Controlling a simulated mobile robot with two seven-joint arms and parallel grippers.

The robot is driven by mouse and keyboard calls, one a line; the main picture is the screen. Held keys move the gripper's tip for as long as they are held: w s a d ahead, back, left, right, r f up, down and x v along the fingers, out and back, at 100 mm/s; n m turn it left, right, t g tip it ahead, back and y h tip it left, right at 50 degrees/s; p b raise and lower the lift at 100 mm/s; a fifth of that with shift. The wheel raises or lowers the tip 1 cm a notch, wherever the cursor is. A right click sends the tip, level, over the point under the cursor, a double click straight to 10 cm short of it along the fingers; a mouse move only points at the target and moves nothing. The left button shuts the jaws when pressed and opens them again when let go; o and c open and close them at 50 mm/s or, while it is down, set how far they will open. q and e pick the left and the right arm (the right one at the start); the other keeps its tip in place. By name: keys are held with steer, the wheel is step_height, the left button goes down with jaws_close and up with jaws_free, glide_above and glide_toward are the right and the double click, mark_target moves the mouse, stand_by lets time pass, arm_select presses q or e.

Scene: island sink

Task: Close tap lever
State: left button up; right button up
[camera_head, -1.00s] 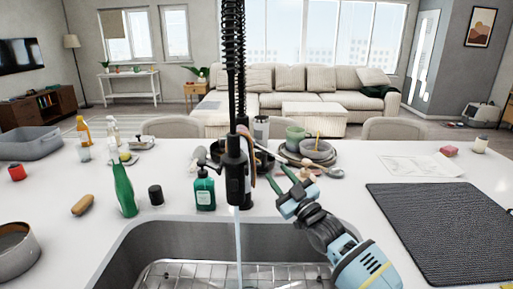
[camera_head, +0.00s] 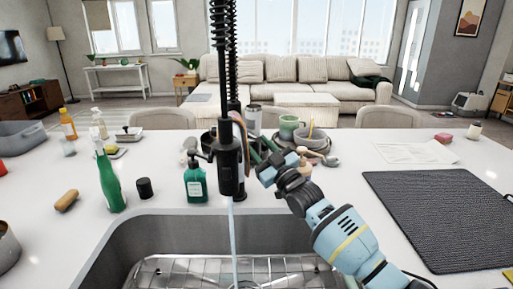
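The black spring-neck tap (camera_head: 231,165) stands upright behind the sink. A stream of water (camera_head: 234,240) runs from its head into the basin. I cannot make out the tap lever clearly; the tap's head and my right gripper cover the area around the tap's base. My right gripper (camera_head: 259,151) is just right of the tap's head, its fingers pointing up and left towards the tap's column. Its fingers look apart, with nothing seen between them. Whether it touches the tap cannot be told. My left gripper is not in view.
A green soap dispenser (camera_head: 195,182) stands close left of the tap, with a green bottle (camera_head: 109,182) further left. Stacked dishes (camera_head: 315,143) stand behind my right gripper. A dark mat (camera_head: 440,215) lies on the right. The sink (camera_head: 180,235) holds a wire rack.

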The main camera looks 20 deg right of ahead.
steer(key=shift+w+a+r, duration=0.15)
steer(key=shift+w+r, duration=0.1)
steer(key=shift+w, duration=0.3)
jaws_close()
